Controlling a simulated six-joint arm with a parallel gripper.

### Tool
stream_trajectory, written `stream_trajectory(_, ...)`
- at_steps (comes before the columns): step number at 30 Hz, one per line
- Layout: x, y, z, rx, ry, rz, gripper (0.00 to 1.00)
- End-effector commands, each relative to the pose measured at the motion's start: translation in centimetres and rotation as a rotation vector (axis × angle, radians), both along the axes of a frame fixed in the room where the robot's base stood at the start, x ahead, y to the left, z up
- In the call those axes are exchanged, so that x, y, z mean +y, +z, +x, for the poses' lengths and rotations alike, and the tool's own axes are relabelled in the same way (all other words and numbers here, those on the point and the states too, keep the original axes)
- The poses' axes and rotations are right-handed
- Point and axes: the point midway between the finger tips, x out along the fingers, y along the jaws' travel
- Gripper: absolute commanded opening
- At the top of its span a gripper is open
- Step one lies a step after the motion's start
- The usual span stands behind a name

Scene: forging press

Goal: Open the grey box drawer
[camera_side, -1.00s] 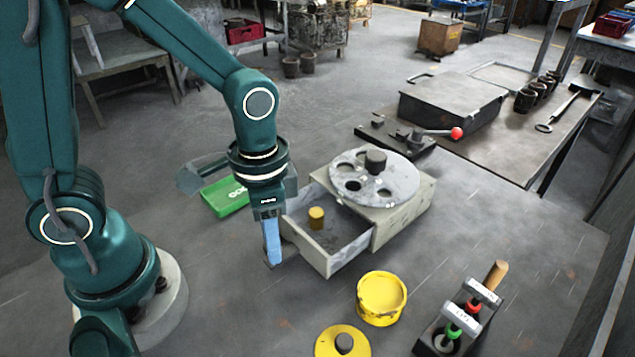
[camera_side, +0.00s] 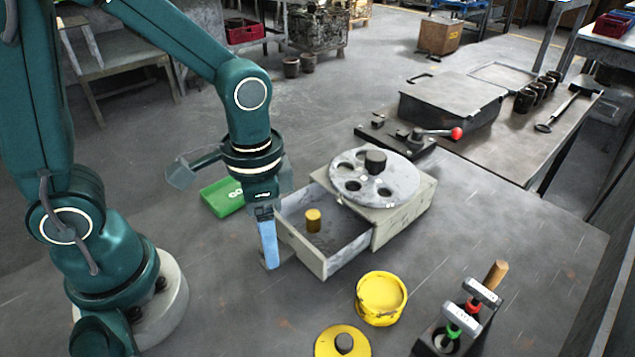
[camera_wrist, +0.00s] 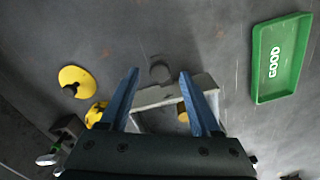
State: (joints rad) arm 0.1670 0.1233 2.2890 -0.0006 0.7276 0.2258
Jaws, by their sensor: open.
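My gripper (camera_side: 268,262) points down at the drawer's front. In the wrist view my open gripper (camera_wrist: 159,73) has its blue fingers apart, with the drawer front (camera_wrist: 165,95) between and below them. A dark round knob (camera_wrist: 160,71) shows between the fingertips, apparently untouched by either.
A grey disc with holes (camera_side: 350,188) lies on top of the box. A green GOOD tray (camera_side: 222,197) lies behind my gripper. A yellow pot (camera_side: 381,299), a yellow lid (camera_side: 330,340) and a tool stand (camera_side: 462,325) are in front. Floor left of the pot is clear.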

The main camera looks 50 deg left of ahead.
Motion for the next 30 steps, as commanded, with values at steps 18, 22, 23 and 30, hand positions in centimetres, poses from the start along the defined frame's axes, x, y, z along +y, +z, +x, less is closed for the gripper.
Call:
stream_trajectory(18,0.0,4.0,0.0,-0.001,0.0,0.0,0.64)
stream_trajectory(22,0.1,4.1,0.0,-0.007,0.005,-0.002,0.64)
stream_trajectory(23,0.1,4.3,0.1,-0.015,0.008,-0.003,0.64)
stream_trajectory(30,1.3,7.6,0.1,-0.19,0.082,-0.027,0.64)
